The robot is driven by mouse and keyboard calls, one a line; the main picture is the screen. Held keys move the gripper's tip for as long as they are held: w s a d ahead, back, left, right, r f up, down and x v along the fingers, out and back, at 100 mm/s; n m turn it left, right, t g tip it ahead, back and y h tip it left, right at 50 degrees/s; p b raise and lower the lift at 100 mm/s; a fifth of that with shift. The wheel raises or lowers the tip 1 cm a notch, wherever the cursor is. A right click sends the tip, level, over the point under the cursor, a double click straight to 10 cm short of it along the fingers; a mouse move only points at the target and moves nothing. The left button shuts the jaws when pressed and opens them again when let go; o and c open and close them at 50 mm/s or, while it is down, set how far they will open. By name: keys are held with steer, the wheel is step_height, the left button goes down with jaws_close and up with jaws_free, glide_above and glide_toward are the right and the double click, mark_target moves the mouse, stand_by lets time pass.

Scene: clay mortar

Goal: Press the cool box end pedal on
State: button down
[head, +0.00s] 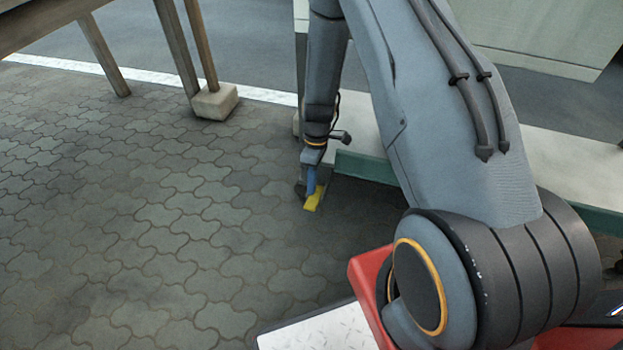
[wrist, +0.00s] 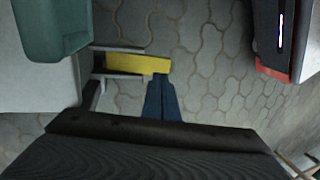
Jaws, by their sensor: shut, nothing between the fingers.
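The pedal is a flat yellow plate (head: 313,201) low over the paving, at the foot of a pale cabinet-like body with a green edge. In the wrist view the yellow pedal (wrist: 138,63) sits between thin grey side brackets (wrist: 118,48). My gripper (head: 311,190) points down at the pedal in the head view, its blue fingers together and empty. In the wrist view the gripper's fingertips (wrist: 160,78) are at the pedal's near right end. Whether they touch it or hover just above cannot be told.
A green edge (head: 365,167) and pale wall (head: 555,155) run right of the pedal. Wooden legs stand at upper left, one in a concrete block (head: 214,102). Open interlocking paving (head: 120,220) lies to the left.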

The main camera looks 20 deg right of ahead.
mark_target(310, 205)
steer(key=b+x, duration=0.1)
steer(key=x, duration=0.3)
steer(key=shift+f, duration=0.4)
